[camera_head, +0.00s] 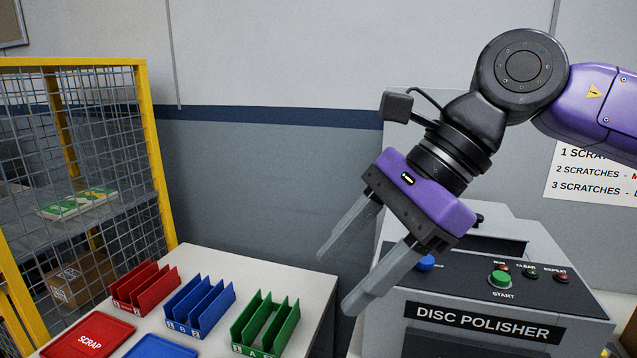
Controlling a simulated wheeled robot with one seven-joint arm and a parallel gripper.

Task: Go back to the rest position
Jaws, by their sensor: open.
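My gripper (346,284) hangs in the air right of the middle, at the end of my purple and black arm. Its two grey fingers are spread apart and point down to the left. Nothing is between them. It is in front of the disc polisher and to the right of the white table, and touches neither as far as I can see. The fingertips are in full view.
The disc polisher (480,333) with buttons stands behind and below my gripper. A white table (212,262) holds a red rack (146,286), a blue rack (200,305), a green rack (265,325), and a red scrap tray (90,338). A yellow-framed mesh cage (150,150) stands left.

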